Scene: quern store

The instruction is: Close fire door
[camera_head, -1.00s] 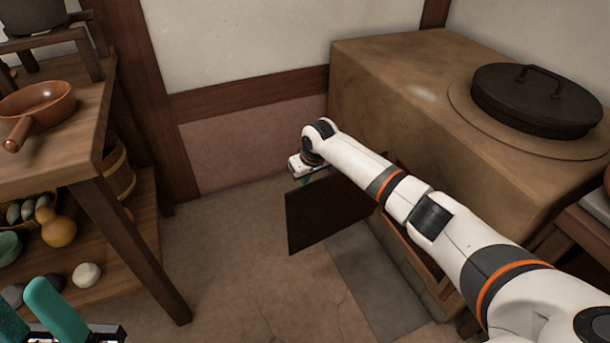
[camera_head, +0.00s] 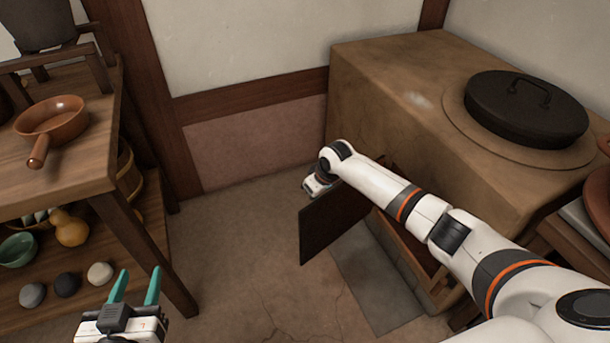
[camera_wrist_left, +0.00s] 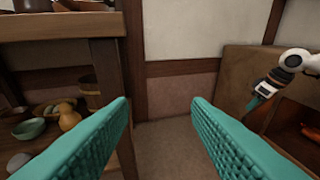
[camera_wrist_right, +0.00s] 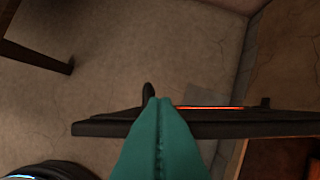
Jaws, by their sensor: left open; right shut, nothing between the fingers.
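The fire door (camera_head: 335,222) is a dark flat panel standing open from the front of the clay stove (camera_head: 400,100). The stove's firebox opening (camera_head: 415,260) shows partly behind my right arm. In the right wrist view the door (camera_wrist_right: 230,128) is seen nearly edge-on, with a small dark knob (camera_wrist_right: 148,90) on it. My right gripper (camera_wrist_right: 160,102) is shut and empty at the door's edge; I cannot tell whether it touches. In the head view its fingers are hidden. My left gripper (camera_head: 135,285) is open and empty, beside the wooden shelf, away from the door.
The wooden shelf (camera_head: 75,150) at left holds a brown pan (camera_head: 50,120), with a gourd (camera_head: 72,230), a green bowl (camera_head: 18,250) and stones below. A black lid (camera_head: 525,108) sits on the stove. The floor (camera_head: 235,240) between shelf and stove is clear.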

